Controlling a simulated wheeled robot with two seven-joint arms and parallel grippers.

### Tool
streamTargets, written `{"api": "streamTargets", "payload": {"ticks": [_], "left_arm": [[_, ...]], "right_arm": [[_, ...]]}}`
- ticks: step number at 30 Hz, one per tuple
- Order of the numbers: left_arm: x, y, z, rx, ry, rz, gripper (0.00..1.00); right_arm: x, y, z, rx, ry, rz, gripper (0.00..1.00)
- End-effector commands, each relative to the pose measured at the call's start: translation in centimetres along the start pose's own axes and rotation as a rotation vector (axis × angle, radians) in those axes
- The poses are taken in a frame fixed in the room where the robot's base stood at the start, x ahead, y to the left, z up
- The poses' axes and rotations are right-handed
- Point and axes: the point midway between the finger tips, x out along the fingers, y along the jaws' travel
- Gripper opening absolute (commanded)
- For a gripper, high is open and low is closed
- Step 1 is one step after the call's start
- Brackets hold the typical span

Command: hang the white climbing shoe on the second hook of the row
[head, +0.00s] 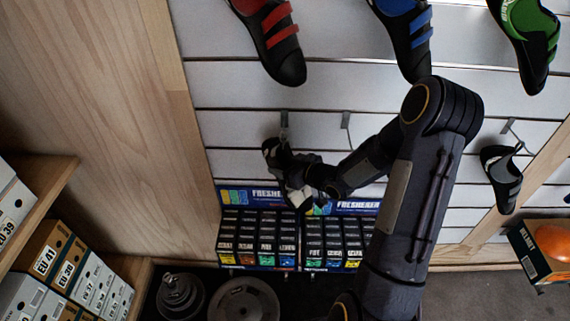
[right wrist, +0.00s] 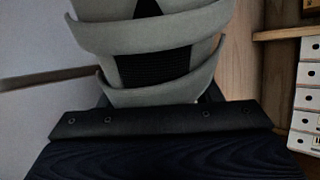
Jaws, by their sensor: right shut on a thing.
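The white climbing shoe (head: 279,158) is in my right gripper (head: 305,190), in front of the slatted wall. In the head view its dark toe points up and left, just below the leftmost visible hook (head: 284,121); I cannot tell whether they touch. Another empty hook (head: 346,121) is to the right. The right wrist view shows the shoe's pale straps and black middle (right wrist: 152,70) close up, above the dark gripper edge (right wrist: 160,120). A dark shoe (head: 502,180) hangs on a hook (head: 512,130) farther right. My arm hides the wall between. My left gripper is out of view.
Red (head: 270,38), blue (head: 405,35) and green (head: 528,40) shoes hang higher up. Below stands a rack of freshener boxes (head: 262,240), with weight plates (head: 245,300) nearby. Shelves of shoe boxes (head: 50,255) are at left. A wooden panel (head: 150,120) bounds the wall.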

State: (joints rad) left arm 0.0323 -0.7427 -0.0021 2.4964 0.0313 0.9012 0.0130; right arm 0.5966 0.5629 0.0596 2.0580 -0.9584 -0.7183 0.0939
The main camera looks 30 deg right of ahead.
Motion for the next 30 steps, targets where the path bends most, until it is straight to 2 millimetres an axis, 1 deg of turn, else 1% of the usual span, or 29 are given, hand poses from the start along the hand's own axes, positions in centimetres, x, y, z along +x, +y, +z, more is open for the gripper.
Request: {"api": "streamTargets", "payload": {"ticks": [2,13,30], "left_arm": [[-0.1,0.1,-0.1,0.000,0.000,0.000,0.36],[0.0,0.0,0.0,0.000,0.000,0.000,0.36],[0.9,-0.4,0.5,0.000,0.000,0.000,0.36]], "right_arm": [[-0.1,-0.1,-0.3,-0.001,0.002,0.000,0.29],[-0.2,-0.2,-0.2,-0.001,0.002,0.000,0.29],[-2.1,-2.2,0.3,-0.002,0.003,0.000,0.29]]}}
